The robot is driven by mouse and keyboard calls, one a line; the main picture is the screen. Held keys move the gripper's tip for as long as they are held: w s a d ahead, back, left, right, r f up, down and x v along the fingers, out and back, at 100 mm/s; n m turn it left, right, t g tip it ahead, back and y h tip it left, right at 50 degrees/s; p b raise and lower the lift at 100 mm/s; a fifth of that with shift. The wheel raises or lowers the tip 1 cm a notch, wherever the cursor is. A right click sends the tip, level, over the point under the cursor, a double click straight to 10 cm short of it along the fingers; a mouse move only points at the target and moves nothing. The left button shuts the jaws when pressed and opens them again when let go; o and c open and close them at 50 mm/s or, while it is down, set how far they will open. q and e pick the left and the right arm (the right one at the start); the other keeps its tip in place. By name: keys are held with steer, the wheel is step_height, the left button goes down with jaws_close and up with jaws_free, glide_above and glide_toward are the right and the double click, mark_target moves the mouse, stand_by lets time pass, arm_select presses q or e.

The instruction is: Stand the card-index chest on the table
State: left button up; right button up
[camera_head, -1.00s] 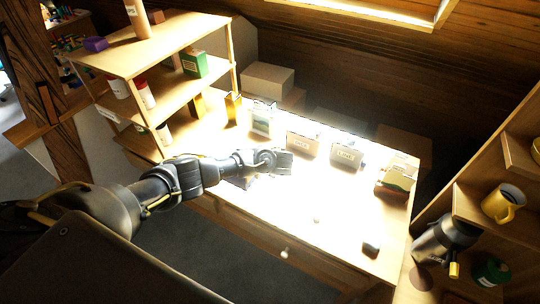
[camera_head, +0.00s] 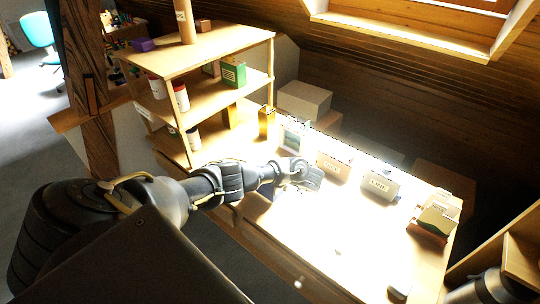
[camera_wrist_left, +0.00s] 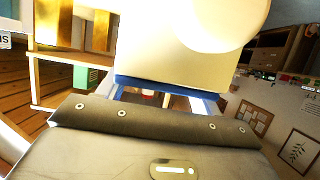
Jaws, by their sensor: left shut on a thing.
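My left gripper (camera_head: 306,175) is over the back left part of the lit table (camera_head: 300,235), in front of the labelled boxes. Its tips are hard to make out in the glare. In the left wrist view a cream panel (camera_wrist_left: 175,62) with a blue lower edge (camera_wrist_left: 165,88) is right beyond the dark gripper body. The gripper is shut, apparently on this cream, blue-edged thing. I cannot tell whether it is the card-index chest, or whether it touches the table. A pale round shape (camera_wrist_left: 222,18) covers part of it. My right gripper is not visible.
Labelled boxes (camera_head: 333,164) (camera_head: 379,184) stand along the table's back, with a blue-white framed thing (camera_head: 293,135) left of them. Another box (camera_head: 437,216) stands at the right end. A shelf unit (camera_head: 215,42) rises at the left. The table's middle is mostly clear.

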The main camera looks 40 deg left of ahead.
mark_target(266, 190)
arm_select(q)
steer(key=f+b, duration=0.3)
steer(key=f, duration=0.1)
steer(key=shift+w+a+f, duration=0.1)
steer(key=shift+w+a, duration=0.15)
steer(key=shift+w, duration=0.05)
steer(key=shift+s+d+r, duration=0.1)
steer(key=shift+r, duration=0.15)
steer(key=shift+f, duration=0.15)
steer(key=o, duration=1.4)
